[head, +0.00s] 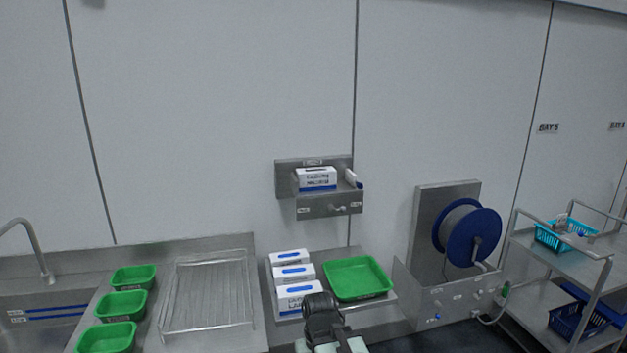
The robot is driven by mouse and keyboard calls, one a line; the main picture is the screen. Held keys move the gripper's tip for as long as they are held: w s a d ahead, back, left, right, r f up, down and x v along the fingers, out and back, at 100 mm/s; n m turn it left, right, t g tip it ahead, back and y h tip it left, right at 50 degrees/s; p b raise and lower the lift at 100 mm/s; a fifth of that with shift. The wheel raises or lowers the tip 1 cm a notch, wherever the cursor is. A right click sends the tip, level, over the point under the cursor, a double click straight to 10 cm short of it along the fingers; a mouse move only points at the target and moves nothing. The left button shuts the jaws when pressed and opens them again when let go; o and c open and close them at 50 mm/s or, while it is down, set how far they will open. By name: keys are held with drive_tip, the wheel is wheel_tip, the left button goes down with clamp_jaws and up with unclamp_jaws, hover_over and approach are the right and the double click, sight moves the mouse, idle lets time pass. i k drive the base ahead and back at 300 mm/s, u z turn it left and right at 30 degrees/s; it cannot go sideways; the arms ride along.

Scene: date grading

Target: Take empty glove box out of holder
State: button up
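A white glove box (316,177) with a blue band and dark print sits in the steel wall holder (312,208), left of centre in it. A narrow white and blue item (353,179) stands at the holder's right end. I cannot see whether the box is empty. Several similar white and blue boxes (293,274) stand in a row on the steel shelf below. My arm shows at the bottom centre, well below the holder and in front of the shelf. Its fingertips are not visible.
A green tray (358,278) lies right of the boxes. A blue hose reel (467,233) and a trolley (560,262) with blue baskets stand right.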

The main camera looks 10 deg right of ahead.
sight(314, 179)
drive_tip(key=i, duration=0.95)
